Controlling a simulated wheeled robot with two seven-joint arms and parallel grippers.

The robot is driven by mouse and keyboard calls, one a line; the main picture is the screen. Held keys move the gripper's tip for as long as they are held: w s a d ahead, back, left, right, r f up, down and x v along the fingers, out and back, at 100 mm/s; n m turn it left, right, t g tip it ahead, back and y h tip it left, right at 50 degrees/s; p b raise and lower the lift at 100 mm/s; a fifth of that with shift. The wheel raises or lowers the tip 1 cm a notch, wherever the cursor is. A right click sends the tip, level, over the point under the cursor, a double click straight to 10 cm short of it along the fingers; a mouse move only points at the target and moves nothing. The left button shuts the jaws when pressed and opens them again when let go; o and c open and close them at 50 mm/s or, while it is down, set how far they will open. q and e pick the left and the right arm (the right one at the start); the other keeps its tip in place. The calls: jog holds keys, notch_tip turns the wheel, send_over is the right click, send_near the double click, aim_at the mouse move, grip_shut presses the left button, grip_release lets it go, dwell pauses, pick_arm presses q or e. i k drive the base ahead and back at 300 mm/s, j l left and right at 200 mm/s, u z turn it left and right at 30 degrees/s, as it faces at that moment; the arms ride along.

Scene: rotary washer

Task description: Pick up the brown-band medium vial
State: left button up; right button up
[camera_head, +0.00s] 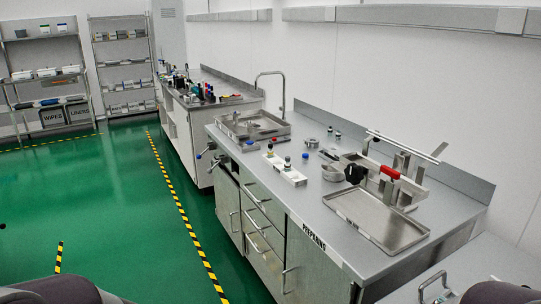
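Several small vials stand on the steel counter (300,205), too small for me to make out a brown band on any of them. One dark-capped vial (287,163) and one red-capped vial (270,149) are at a white rack (285,173) near the counter's front edge. Neither of my grippers shows; only dark rounded parts, likely of my arms, appear at the bottom corners.
A steel tray (408,238) and a stand with a red handle (390,172) occupy the counter's right part. A sink with a tall faucet (283,90) is at its far end. A second bench (205,125) and shelves (125,70) stand beyond. Green floor (110,195) is open at left.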

aim_at(287, 168)
jog(key=i+l, duration=0.1)
jog(key=i, duration=0.3)
jog(key=i+l, duration=0.1)
jog(key=i, duration=0.25)
jog(key=i+j+z, duration=0.15)
jog(key=z, duration=0.2)
jog(key=i+j+z, duration=0.15)
jog(key=z, duration=0.25)
jog(key=i+j+z, duration=0.15)
jog(key=j+z, duration=0.2)
jog(key=l, duration=0.05)
